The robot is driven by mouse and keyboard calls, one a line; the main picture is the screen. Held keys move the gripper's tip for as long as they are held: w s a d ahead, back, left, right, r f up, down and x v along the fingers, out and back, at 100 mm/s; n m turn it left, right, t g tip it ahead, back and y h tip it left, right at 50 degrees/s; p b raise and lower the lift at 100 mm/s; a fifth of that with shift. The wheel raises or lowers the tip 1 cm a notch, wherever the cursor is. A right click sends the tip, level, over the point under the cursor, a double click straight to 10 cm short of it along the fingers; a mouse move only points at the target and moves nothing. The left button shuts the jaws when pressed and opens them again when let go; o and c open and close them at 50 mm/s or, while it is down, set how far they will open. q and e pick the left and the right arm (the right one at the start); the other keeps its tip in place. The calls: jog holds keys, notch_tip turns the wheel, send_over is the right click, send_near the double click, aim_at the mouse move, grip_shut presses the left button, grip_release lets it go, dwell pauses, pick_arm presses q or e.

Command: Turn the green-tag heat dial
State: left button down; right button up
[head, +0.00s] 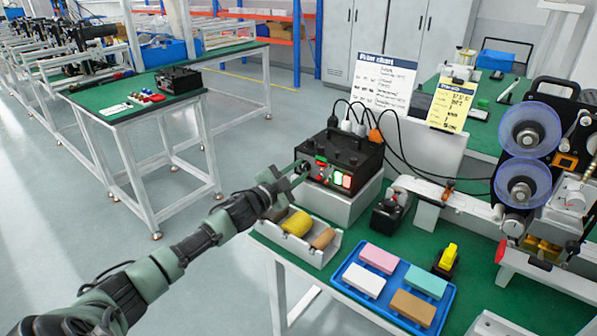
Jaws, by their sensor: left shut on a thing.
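A black control box (345,152) stands on a pale block at the left part of the near bench. Its front carries small knobs and lit green and red switches (342,179). My left gripper (294,172) reaches in from the lower left and is shut on a dial (302,167) at the left end of that front. The fingers hide part of the dial, and its pointer is too small to read. A small green patch shows just right of the dial; I cannot tell whether it is the tag. My right gripper is not in view.
A blue tray (347,294) with coloured blocks is in front. Cables rise behind the box near a sign (382,82). A reel machine (530,130) stands at right.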

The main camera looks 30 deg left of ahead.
pick_arm(q)
jog(key=c, duration=1.4)
grip_release()
jog(key=shift+c, duration=0.2)
jog(key=s, duration=0.6)
jog(key=shift+s+a+f, duration=0.1)
jog(key=shift+s+a, duration=0.05)
jog(key=shift+a, duration=0.1)
jog(key=shift+s+b, duration=0.3)
jog(key=shift+s, duration=0.45)
